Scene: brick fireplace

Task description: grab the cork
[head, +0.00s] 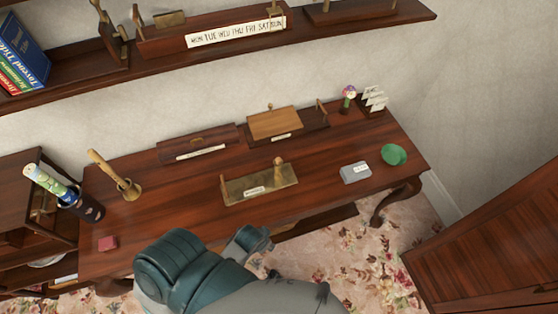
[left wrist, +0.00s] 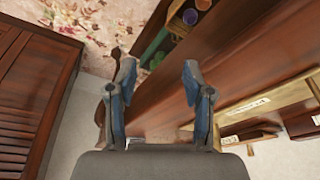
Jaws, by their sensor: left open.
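A small tan upright piece (head: 278,162) stands at the back right of a brass-coloured tray (head: 235,193) on the desk; it may be the cork, but it is too small to be sure. The tray also shows at the right in the left wrist view (left wrist: 245,108). My left gripper (left wrist: 158,70) is open, with nothing between its fingers, over the desk's edge side. In the head view my grey-green arm covers the bottom middle, near the desk's front edge. My right gripper is not in view.
A shelf (head: 330,47) hangs above. Slatted wooden furniture (head: 500,245) stands at right.

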